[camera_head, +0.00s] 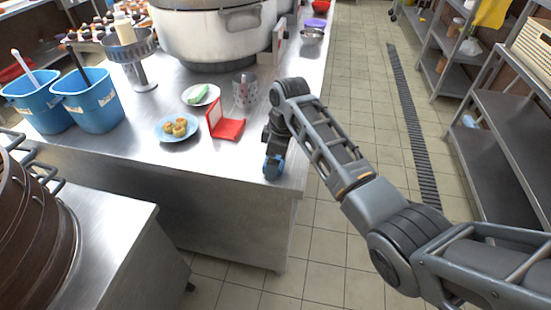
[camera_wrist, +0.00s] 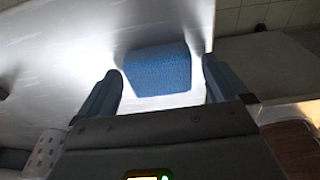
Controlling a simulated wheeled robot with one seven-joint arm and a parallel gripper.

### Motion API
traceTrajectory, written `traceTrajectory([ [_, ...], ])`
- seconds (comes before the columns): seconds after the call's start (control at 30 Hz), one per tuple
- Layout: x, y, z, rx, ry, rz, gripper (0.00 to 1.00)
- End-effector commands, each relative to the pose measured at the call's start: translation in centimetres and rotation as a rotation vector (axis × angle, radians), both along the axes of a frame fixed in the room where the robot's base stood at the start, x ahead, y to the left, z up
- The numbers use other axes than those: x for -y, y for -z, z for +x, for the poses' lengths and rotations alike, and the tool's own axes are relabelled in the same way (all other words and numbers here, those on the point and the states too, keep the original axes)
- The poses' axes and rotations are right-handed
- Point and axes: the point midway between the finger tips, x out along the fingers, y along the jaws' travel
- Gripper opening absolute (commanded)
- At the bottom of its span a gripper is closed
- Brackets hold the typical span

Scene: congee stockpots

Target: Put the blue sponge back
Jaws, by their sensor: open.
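The blue sponge (camera_wrist: 158,69) lies on the steel counter (camera_head: 250,155) near its front right corner. In the wrist view it sits between and slightly beyond the two fingertips of my gripper (camera_wrist: 162,75), with a gap on both sides. My gripper (camera_head: 273,158) points down over the counter corner in the head view. It is open and holds nothing. In the head view the sponge is mostly hidden by the gripper, and I cannot clearly separate its blue from the fingers. A perforated metal holder (camera_head: 245,91) stands farther back on the counter; its contents are not clear.
An open red case (camera_head: 228,129), a plate of pastries (camera_head: 163,137) and a plate with a green item (camera_head: 201,95) stand left of my gripper. Blue buckets (camera_head: 95,105) are at far left. A large pot (camera_head: 205,45) stands behind. The floor at right is clear.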

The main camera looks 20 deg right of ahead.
Motion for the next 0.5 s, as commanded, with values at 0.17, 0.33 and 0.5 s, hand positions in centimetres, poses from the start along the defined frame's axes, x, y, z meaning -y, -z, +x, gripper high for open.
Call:
traceTrajectory([
  [0.17, 0.4, -2.7, -0.1, 0.006, 0.001, 0.000, 1.00],
  [0.33, 0.8, -6.3, -0.4, 0.007, 0.000, 0.000, 1.00],
  [0.5, 1.2, -9.3, -0.7, 0.006, 0.001, 0.000, 1.00],
])
